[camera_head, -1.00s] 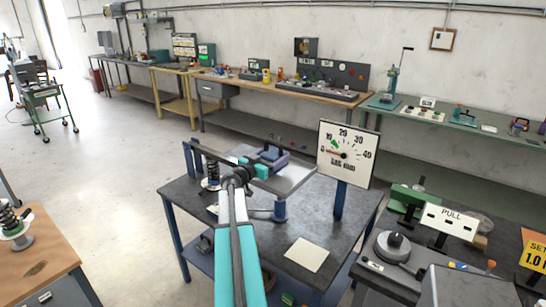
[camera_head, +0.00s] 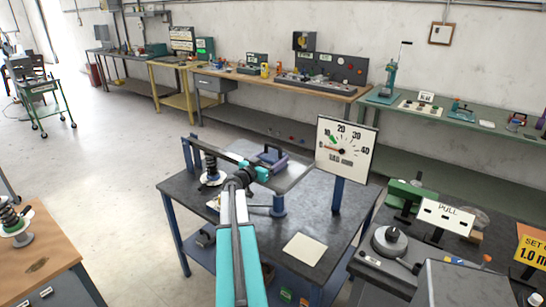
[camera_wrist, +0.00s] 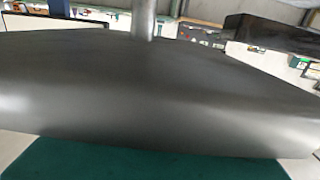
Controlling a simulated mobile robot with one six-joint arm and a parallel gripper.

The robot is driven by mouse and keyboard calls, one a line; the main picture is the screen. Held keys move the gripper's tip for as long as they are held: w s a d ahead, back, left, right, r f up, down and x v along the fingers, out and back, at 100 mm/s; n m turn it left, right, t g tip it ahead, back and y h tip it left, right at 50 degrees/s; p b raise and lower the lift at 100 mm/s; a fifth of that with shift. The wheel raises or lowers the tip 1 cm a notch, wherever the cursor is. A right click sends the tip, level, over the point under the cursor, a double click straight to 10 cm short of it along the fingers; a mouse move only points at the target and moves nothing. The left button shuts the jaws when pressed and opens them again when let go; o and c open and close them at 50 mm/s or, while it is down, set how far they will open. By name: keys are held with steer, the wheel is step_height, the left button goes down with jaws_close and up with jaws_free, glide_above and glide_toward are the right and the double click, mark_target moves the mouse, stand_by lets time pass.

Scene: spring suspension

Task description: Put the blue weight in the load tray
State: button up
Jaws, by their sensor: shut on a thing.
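A blue-purple block with a dark handle on top, which I take for the blue weight (camera_head: 279,163), shows in the head view. It is over or on the grey plate-like load tray (camera_head: 295,176); I cannot tell whether it touches it. My gripper (camera_head: 257,168), with teal fingers, is at the near left side of the weight and is shut on it; the grip itself is partly hidden by my wrist. In the wrist view a large grey surface (camera_wrist: 150,95) fills the picture, with a teal part below it; I cannot tell which thing the grey surface is.
The dark table (camera_head: 250,232) carries a coil spring (camera_head: 211,165), a blue post and a dial board (camera_head: 346,148) with numbers. A pale sheet (camera_head: 304,249) lies at its front. A neighbouring bench with a PULL sign (camera_head: 447,216) stands close at the right.

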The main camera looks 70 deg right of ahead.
steer(key=shift+r, duration=0.2)
steer(key=o, duration=2.1)
steer(key=shift+f, duration=0.2)
steer(key=shift+a+r, duration=0.1)
steer(key=shift+a, duration=0.05)
steer(key=shift+b+v, duration=1.7)
steer(key=shift+v, duration=4.25)
